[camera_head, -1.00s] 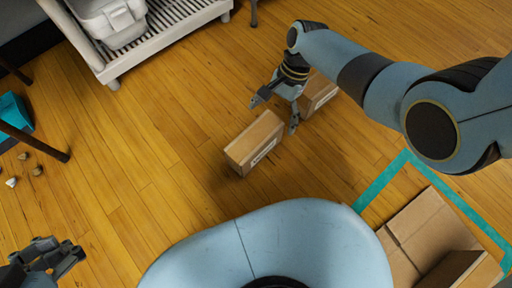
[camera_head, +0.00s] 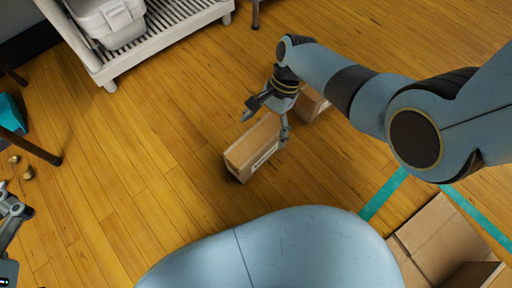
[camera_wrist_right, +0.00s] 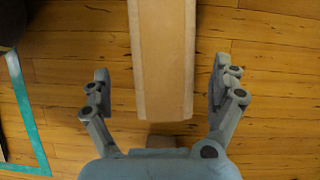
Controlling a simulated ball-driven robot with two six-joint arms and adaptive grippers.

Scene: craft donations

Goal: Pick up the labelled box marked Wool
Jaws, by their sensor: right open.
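A cardboard box (camera_head: 252,148) with a white label on its side stands on the floor; I cannot read the label. A second cardboard box (camera_head: 312,104) stands behind it, partly hidden by my right gripper. My right gripper (camera_head: 264,126) is open and empty over the far end of the nearer box, its fingers toward either side. In the right wrist view a long cardboard box top (camera_wrist_right: 162,60) lies between the spread fingers, with a gap on each side. My left gripper (camera_head: 12,208) shows only partly at the left edge.
A teal tape outline (camera_head: 382,195) on the floor surrounds an open cardboard carton (camera_head: 425,236) at lower right. A white slatted rack (camera_head: 170,30) with a grey bin (camera_head: 108,20) stands at upper left.

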